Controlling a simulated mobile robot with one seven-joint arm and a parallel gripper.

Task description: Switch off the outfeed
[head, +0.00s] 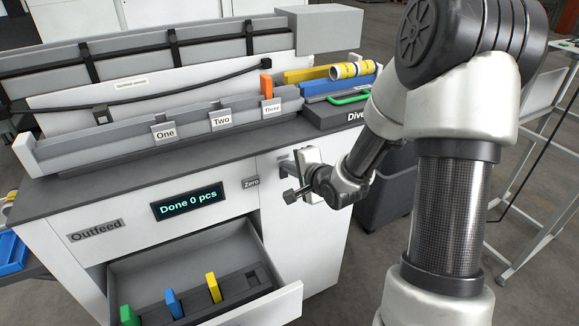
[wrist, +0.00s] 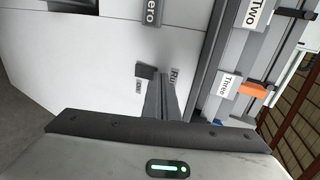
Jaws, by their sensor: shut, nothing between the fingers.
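The white cabinet bears the label "Outfeed" (head: 96,230) on its front, and a display (head: 188,201) there reads "Done 0 pcs". My gripper (head: 287,168) is shut and empty in front of the cabinet's right front panel, just right of the "Zero" label (head: 251,182). In the wrist view its closed fingers (wrist: 163,88) point at the white panel. A label that seems to read "Run" (wrist: 173,77) is partly covered by them. A small dark block (wrist: 145,71) is beside the fingertips. I cannot tell whether they touch it, or whether a switch is hidden behind them.
The drawer (head: 288,303) below is pulled out and holds green, blue and yellow pieces. A grey rail above carries labels One, Two and Three, with an orange piece (head: 266,86) near Three. A dark box with a green handle (head: 349,99) is at the counter's right end.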

